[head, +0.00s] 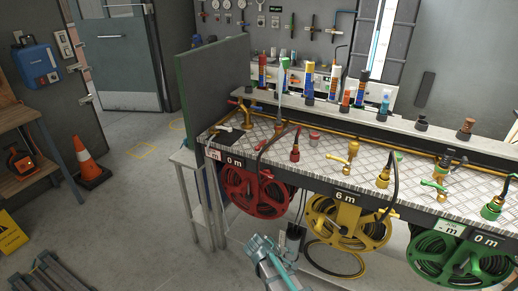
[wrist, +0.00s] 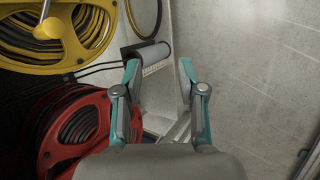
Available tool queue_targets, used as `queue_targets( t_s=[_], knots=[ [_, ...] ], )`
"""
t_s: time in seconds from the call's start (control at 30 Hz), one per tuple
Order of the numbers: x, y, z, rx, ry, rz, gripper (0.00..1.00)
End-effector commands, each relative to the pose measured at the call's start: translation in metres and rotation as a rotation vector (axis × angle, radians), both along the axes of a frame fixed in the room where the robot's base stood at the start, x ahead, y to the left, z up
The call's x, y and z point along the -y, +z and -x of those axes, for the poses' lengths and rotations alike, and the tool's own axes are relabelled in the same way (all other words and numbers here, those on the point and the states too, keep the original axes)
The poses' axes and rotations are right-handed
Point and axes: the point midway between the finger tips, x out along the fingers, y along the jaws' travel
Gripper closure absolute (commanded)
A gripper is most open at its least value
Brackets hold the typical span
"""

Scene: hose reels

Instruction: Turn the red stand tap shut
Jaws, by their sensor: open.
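A brass tap (head: 247,117) stands at the left end of the ribbed metal bench top, above the red hose reel (head: 257,190). It looks like the red stand tap, but its handle is too small to read as open or shut. My gripper (head: 272,244) is in front of and below the bench, well apart from the tap. In the wrist view my gripper (wrist: 160,65) is open and empty, its teal fingers spread. The red reel (wrist: 72,125) is at the lower left there; no red tap shows in that view.
A yellow reel (head: 348,222) and a green reel (head: 460,256) hang under the bench. A yellow tap (head: 352,150), a red nozzle (head: 295,146) and several bottles stand along the bench. An orange cone (head: 88,165) stands on open floor.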

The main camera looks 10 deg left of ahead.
Motion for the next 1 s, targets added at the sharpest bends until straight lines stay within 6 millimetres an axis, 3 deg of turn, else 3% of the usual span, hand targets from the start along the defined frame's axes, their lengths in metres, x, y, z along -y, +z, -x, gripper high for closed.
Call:
queue_targets(
  t_s=[0.03,0.1,0.17,0.3,0.4,0.43,0.5,0.63,0.83,1.0],
  knots=[
    [-0.026,0.028,-0.027,0.052,0.098,0.050,0.60],
    [-0.056,0.070,-0.057,0.123,0.234,0.144,0.60],
    [-0.083,0.110,-0.080,0.184,0.350,0.240,0.60],
    [-0.147,0.218,-0.127,0.317,0.608,0.549,0.60],
    [-0.170,0.279,-0.149,0.356,0.736,0.811,0.60],
    [-0.173,0.292,-0.154,0.354,0.764,0.890,0.60],
    [-0.179,0.308,-0.161,0.329,0.827,1.061,0.60],
    [-0.182,0.322,-0.163,0.272,0.898,1.245,0.60],
    [-0.181,0.322,-0.170,0.230,0.927,1.294,0.60],
    [-0.175,0.322,-0.191,0.228,0.926,1.294,0.60]
  ],
)
